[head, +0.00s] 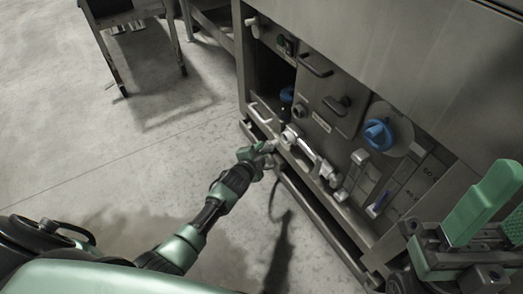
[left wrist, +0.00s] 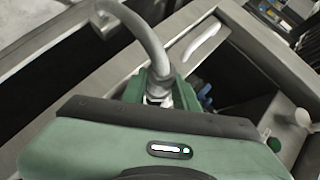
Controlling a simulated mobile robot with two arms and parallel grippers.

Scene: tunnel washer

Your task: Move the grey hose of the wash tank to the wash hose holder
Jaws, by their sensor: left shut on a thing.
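My left gripper (head: 264,148) is beside the low front ledge of the washer. It is shut on the grey hose (left wrist: 148,42). In the left wrist view the hose rises from between the green fingers (left wrist: 158,92) and bends over to the upper left. In the head view only a thin dark curve of it shows below the gripper. I cannot tell for certain which part is the wash hose holder. My right gripper (head: 478,222) shows partly at the right edge, close to the camera; its fingertips are not clear.
The washer front (head: 335,125) has a blue knob (head: 378,134), black handles and pale pipe fittings (head: 305,150) along the ledge. A pale curved handle (left wrist: 203,42) is near the hose. A dark open bay lies behind. A metal table (head: 135,18) stands at upper left; the floor between is clear.

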